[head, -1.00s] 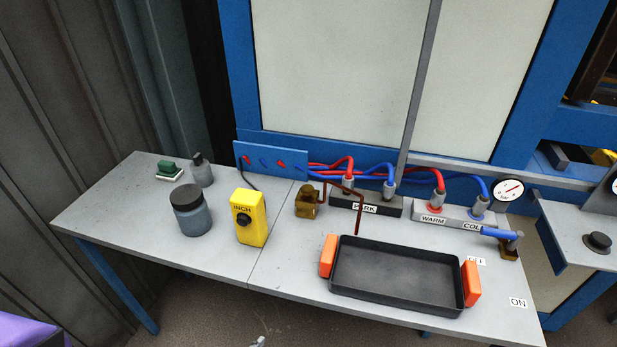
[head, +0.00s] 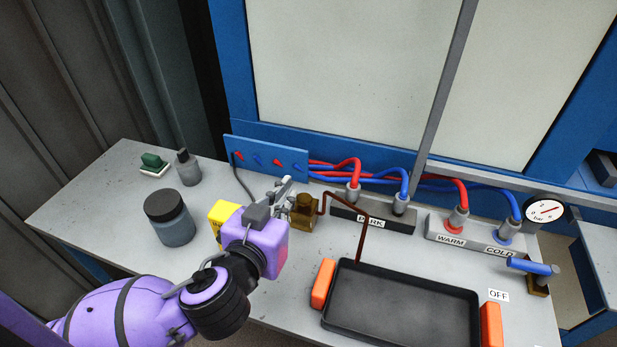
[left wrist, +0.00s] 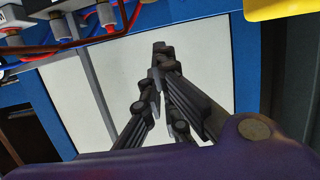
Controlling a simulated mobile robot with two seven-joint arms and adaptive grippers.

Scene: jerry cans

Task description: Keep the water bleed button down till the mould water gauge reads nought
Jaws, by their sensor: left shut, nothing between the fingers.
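A brass block (head: 303,211) with a dark red pipe stands behind the black tray; I take it for the water bleed, and its button is partly hidden. The round white gauge (head: 545,210), marked "bar", stands at the right; its red needle points up and to the right, and its figures are too small to read. My left gripper (head: 287,182) is shut and empty, its fingertips close to the block's upper left; I cannot tell whether they touch it. In the left wrist view its fingers (left wrist: 159,52) meet at the tips. My right gripper is out of view.
The black tray (head: 345,325) with orange handles is at the front. A yellow box (head: 222,214) is partly behind my left gripper. PARK (head: 385,222) and WARM/COLD (head: 475,234) blocks hold red and blue hoses. A blue-handled valve (head: 532,266) and dark jar (head: 170,218) flank them.

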